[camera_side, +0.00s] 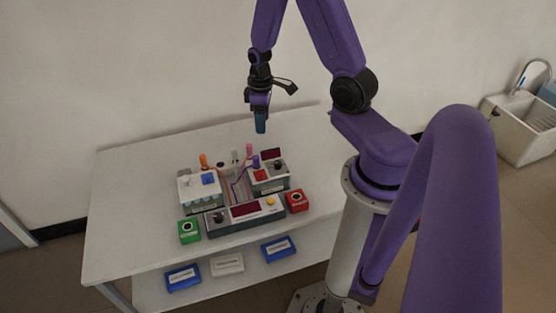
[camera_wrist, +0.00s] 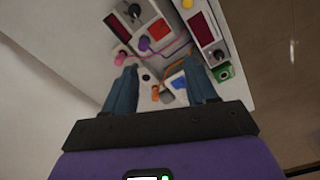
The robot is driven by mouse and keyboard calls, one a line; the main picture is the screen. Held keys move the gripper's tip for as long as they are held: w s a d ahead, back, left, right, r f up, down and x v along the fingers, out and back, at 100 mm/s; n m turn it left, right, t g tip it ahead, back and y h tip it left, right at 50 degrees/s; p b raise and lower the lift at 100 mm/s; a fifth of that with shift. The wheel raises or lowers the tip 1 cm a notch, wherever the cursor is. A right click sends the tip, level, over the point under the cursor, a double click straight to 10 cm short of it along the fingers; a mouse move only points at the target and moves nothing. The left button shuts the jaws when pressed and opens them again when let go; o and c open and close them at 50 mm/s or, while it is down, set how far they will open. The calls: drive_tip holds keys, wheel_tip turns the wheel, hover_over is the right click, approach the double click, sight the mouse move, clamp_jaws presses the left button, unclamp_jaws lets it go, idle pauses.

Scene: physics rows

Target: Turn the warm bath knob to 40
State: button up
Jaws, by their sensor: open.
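My gripper (camera_side: 260,123) is in the air above the back of the table, pointing down. In the wrist view its two teal fingers (camera_wrist: 162,88) are apart with nothing held between them. A long grey unit (camera_side: 243,222) at the front has a dark red display and a black knob (camera_side: 217,217); this knob also shows in the wrist view (camera_wrist: 218,55). A second unit behind it on the right has a red display (camera_side: 270,154) and a black knob (camera_side: 277,165), also in the wrist view (camera_wrist: 134,10). Labels and dial readings are too small to read, so I cannot tell which is the warm bath.
A white-topped unit with a blue block (camera_side: 208,178) stands at left. A green box (camera_side: 189,231) and a red box (camera_side: 297,201) flank the front unit. Orange, pink and purple pieces and cables lie between. Blue boxes (camera_side: 183,277) are on the lower shelf. The table's left side is clear.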

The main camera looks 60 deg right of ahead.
drive_tip(key=m, duration=0.2)
hover_over(278, 163)
wheel_tip(278, 163, down, 4)
wheel_tip(278, 163, down, 17)
drive_tip(key=shift+d+f, duration=0.1)
drive_tip(key=shift+f, duration=0.05)
idle(0.6)
drive_tip(key=c, duration=1.1)
